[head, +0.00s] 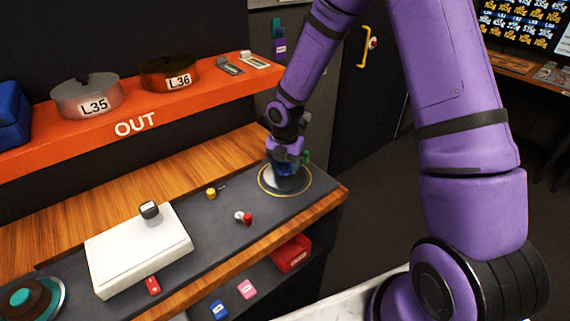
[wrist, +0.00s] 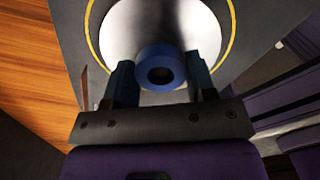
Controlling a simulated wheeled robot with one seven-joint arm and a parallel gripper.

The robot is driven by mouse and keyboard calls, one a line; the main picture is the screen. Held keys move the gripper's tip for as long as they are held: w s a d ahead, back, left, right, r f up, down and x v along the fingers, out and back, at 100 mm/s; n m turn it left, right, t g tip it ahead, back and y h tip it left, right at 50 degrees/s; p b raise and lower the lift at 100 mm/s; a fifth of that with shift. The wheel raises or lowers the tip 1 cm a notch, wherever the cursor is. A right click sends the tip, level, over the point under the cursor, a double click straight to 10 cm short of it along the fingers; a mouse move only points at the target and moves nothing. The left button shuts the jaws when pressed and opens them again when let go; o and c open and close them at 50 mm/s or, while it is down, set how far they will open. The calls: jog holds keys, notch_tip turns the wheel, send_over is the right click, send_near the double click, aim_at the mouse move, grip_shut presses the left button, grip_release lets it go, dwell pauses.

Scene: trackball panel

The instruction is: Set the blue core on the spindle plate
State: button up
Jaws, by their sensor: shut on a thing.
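The blue core (wrist: 160,62) is a short blue cylinder with a dark round hole. It sits between the two fingers of my gripper (wrist: 160,80), which is shut on it. In the head view my gripper (head: 285,163) points down at the right end of the counter. The spindle plate (head: 292,185) is a pale round disc inside a yellow ring, directly below my gripper. In the wrist view the plate (wrist: 205,35) shows behind the core. I cannot tell whether the core touches the plate. The gripper hides much of the core in the head view.
A white box (head: 138,250) with a small dark-topped knob stands left on the dark mat. A yellow piece (head: 211,193) and a red-and-white piece (head: 244,218) lie between it and the plate. An orange OUT shelf (head: 190,112) with canisters runs behind.

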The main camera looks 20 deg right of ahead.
jog(key=shift+f, duration=0.6)
jog(key=o, duration=0.6)
jog(key=shift+r, duration=5.55)
